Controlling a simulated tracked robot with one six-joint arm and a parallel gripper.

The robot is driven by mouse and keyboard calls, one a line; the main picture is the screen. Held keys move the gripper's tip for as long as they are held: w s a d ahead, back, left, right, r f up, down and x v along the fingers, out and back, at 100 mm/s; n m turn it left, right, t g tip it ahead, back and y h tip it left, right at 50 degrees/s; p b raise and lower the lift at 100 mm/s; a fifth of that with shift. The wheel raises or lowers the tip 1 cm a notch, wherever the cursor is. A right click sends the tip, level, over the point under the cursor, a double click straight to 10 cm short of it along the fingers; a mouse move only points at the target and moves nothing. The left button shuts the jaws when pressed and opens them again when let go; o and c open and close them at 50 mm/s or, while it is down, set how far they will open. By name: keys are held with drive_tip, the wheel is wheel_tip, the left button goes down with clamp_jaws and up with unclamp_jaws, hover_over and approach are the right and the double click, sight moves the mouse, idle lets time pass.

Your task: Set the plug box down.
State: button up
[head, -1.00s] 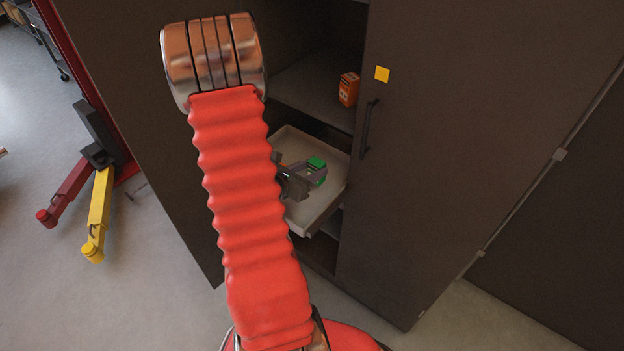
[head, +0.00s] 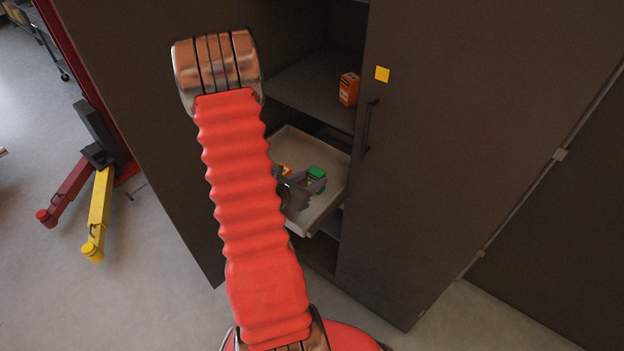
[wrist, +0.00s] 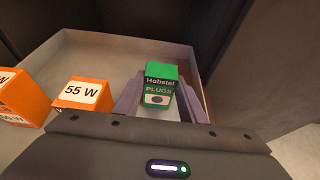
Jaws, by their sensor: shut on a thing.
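The plug box is a small green box with a dark label reading "PLUGS", shown in the wrist view (wrist: 159,80) and in the head view (head: 317,172). My gripper (head: 312,186) is shut on it, with one grey finger on each side in the wrist view. The box is upright, inside the outline of the pale pull-out tray (head: 328,212) of the dark cabinet. Its underside is hidden, so I cannot tell whether it touches the tray floor. My red arm covers the tray's left part in the head view.
An orange "55 W" box (wrist: 82,94) and another orange box (wrist: 20,98) stand left of the plug box in the tray. A third orange box (head: 349,89) sits on the shelf above. The cabinet door (head: 450,130) is right of the tray. Tray floor behind the plug box is bare.

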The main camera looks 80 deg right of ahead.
drive_tip(key=o, duration=1.2)
drive_tip(key=shift+f, duration=0.1)
drive_tip(key=v, duration=1.2)
drive_tip(key=shift+r, duration=0.25)
